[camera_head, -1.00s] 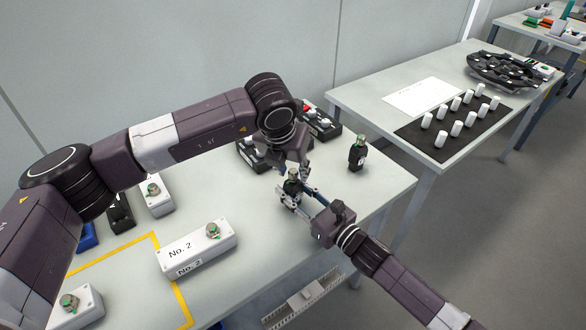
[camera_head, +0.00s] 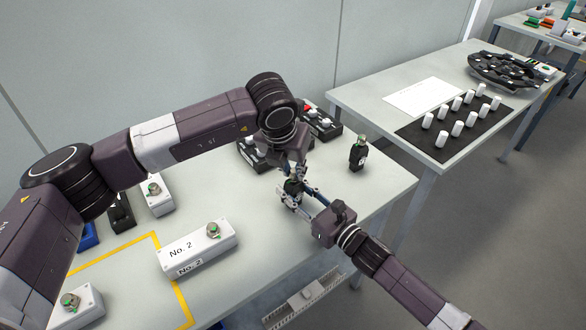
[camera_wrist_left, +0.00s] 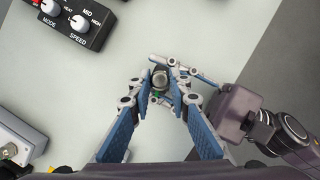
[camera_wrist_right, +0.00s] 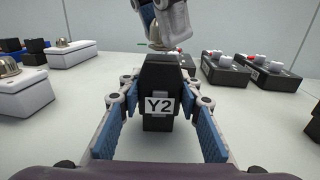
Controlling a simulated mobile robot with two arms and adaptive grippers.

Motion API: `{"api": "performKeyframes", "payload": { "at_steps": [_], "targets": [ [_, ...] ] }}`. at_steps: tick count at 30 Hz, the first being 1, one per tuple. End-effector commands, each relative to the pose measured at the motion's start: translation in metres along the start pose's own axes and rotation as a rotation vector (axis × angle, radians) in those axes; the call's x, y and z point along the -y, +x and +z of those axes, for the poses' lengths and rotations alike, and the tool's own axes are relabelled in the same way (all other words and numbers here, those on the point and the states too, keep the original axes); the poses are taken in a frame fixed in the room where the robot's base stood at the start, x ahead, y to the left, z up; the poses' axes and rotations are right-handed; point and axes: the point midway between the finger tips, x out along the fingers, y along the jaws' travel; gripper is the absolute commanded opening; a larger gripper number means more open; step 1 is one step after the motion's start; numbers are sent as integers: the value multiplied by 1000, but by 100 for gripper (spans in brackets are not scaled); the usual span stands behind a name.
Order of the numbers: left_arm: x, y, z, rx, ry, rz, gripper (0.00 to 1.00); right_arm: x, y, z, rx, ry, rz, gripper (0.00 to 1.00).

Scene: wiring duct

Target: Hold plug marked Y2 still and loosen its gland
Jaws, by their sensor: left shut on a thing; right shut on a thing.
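The black plug marked Y2 (camera_wrist_right: 160,95) stands upright on the table in the right wrist view, its label facing that camera. My right gripper (camera_wrist_right: 160,104) is shut on the plug's body from the side. The gland (camera_wrist_left: 160,79) is the rounded metal top of the plug, seen from above in the left wrist view. My left gripper (camera_wrist_left: 160,88) points down from above and is shut on the gland. In the head view both grippers meet at the plug (camera_head: 293,187), which they partly hide.
Another black plug (camera_head: 358,156) with a metal top stands to the right. A white No. 2 box (camera_head: 198,250) is at front left. Black switch boxes (camera_head: 322,124) stand behind the grippers. Bare table lies between the grippers and the No. 2 box.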

Motion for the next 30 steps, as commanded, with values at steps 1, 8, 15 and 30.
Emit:
{"api": "performKeyframes", "payload": {
  "at_steps": [1,8,15,30],
  "targets": [
    [2,0,0,1,-37,16,0,0,0,0,0,0,0,1],
    [4,0,1,2,-286,118,0,0,0,0,0,0,1,1],
    [5,0,2,2,-578,239,0,-1,0,0,0,0,1,1],
    [4,2,2,1,-839,346,0,-1,0,0,1,0,2,1]
  ]
}}
